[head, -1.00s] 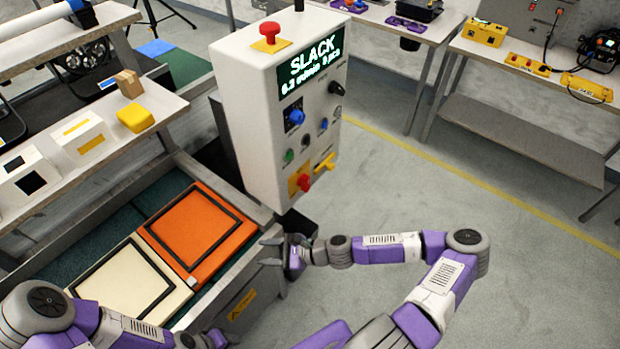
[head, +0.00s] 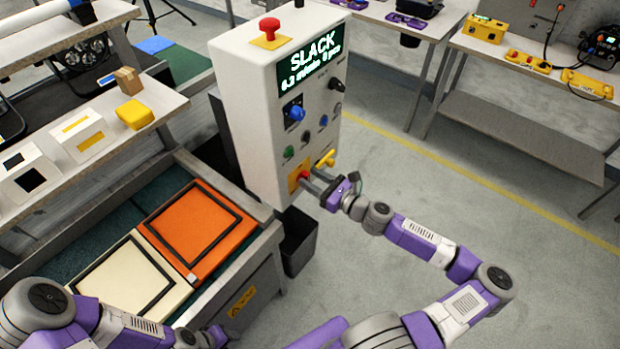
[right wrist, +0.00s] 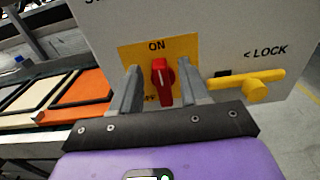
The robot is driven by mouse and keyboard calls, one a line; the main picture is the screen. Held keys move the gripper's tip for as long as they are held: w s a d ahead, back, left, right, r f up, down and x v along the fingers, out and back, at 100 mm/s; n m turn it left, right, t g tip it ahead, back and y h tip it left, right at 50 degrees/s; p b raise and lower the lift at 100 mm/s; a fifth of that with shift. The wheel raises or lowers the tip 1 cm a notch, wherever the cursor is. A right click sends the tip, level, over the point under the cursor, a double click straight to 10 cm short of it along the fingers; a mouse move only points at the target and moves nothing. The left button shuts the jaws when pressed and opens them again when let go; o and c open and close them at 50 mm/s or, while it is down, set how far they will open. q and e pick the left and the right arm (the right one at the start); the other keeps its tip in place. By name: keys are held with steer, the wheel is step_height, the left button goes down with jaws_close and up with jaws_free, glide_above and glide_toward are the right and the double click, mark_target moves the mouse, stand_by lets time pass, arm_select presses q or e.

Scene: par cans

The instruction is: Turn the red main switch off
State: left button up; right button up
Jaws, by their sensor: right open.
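The red main switch (right wrist: 162,80) sits on a yellow plate (right wrist: 128,56) low on the white control box (head: 245,110). In the right wrist view its handle stands upright, toward the ON label; the lower label is partly hidden. It also shows in the head view (head: 304,175). My right gripper (right wrist: 155,88) is open, with one finger on each side of the red handle, and I cannot tell whether either touches it. In the head view the right gripper (head: 313,184) reaches the lower face of the box. My left gripper (head: 219,338) is low in the head view, its jaws unclear.
A yellow lock lever (right wrist: 250,85) is just right of the switch. Several knobs and a SLACK display (head: 312,66) are above. A red mushroom button (head: 269,28) tops the box. A dark bin (head: 298,245) stands below. Orange (head: 200,230) and cream panels lie left.

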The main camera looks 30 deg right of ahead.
steer(key=shift+w+a, duration=0.25)
steer(key=shift+w, duration=0.35)
jaws_close()
